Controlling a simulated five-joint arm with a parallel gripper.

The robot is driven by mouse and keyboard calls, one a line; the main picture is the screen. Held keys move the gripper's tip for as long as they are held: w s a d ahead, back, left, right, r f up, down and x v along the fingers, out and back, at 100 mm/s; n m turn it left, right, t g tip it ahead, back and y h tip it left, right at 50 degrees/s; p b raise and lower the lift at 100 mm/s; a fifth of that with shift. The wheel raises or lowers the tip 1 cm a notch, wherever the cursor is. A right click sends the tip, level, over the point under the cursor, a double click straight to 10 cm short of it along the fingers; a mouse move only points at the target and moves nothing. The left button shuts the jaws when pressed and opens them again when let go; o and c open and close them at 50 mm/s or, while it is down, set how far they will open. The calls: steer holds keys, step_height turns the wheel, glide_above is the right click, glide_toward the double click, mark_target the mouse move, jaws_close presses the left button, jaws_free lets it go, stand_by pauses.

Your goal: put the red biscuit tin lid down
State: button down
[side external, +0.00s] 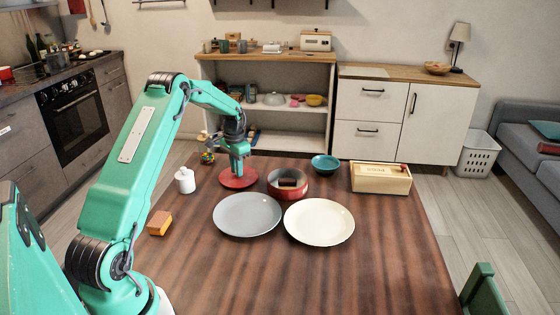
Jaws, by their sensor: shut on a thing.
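The red biscuit tin lid (238,180) is a flat red disc at the far left part of the table. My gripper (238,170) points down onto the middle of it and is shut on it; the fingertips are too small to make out. The lid looks level and low, but I cannot tell whether it rests on the table or hangs slightly above it. The red biscuit tin (289,191) stands open to the right of the lid, apart from it, with something dark brown inside.
A grey plate (247,214) and a cream plate (319,221) lie in front. A white lidded pot (185,180) stands left, a teal bowl (326,165) and a wooden box (381,178) right. The table front (330,280) is clear.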

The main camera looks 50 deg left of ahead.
steer(key=shift+f, duration=0.25)
steer(key=c, duration=1.3)
jaws_free()
steer(key=shift+r, duration=0.1)
step_height(320, 180, up, 12)
